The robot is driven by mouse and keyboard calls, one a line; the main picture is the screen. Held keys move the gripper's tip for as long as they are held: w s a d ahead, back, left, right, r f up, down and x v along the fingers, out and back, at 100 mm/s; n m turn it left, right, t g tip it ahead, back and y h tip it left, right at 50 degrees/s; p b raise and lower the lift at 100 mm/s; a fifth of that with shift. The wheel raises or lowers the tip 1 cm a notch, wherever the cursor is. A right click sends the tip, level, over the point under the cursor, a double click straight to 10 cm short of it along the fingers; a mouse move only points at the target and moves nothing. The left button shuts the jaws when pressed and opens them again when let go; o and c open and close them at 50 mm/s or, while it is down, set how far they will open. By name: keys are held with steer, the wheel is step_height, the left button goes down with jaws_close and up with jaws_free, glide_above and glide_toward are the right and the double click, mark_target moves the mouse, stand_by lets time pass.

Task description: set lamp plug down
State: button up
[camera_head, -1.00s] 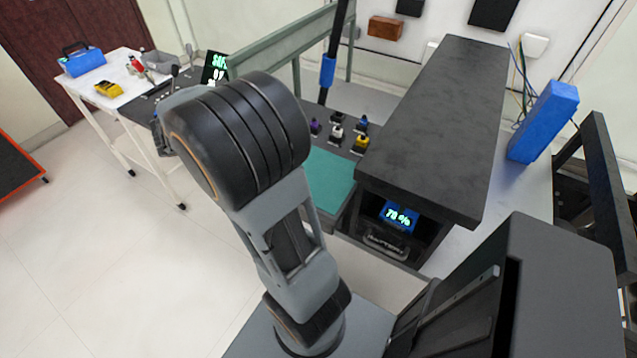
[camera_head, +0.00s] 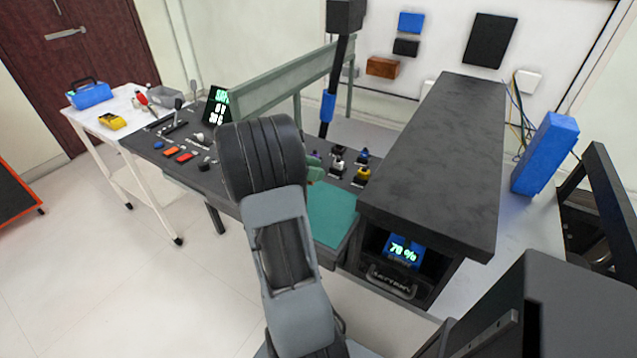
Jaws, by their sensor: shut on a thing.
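My gripper is not in view; the thick black and grey links of my arm cover the middle of the picture and hide what is behind them. I cannot make out the lamp plug. Several small plug-like pieces stand on the dark panel right of my arm, among them a yellow one (camera_head: 362,175), a white one (camera_head: 337,165) and a blue one (camera_head: 363,156). A small green shape (camera_head: 315,172) shows beside my arm; I cannot tell what it is. A teal mat (camera_head: 332,215) lies in front of them, its left part hidden.
A dark raised block (camera_head: 440,150) with a display (camera_head: 403,250) in its front stands to the right. A control panel with red buttons (camera_head: 183,157) is on the left, beside a white cart (camera_head: 140,110). A green rail (camera_head: 280,80) runs behind. The teal mat's visible part is bare.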

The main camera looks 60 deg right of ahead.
steer(key=shift+s+d+f, duration=0.15)
steer(key=shift+d+f, duration=0.75)
steer(key=shift+f, duration=0.25)
steer(key=shift+d+f+b, duration=0.1)
steer(key=shift+f+b, duration=0.2)
steer(key=shift+f, duration=1.3)
steer(key=shift+f, duration=0.2)
steer(key=o, duration=0.9)
steer(key=shift+o, duration=0.2)
steer(key=shift+r, duration=0.1)
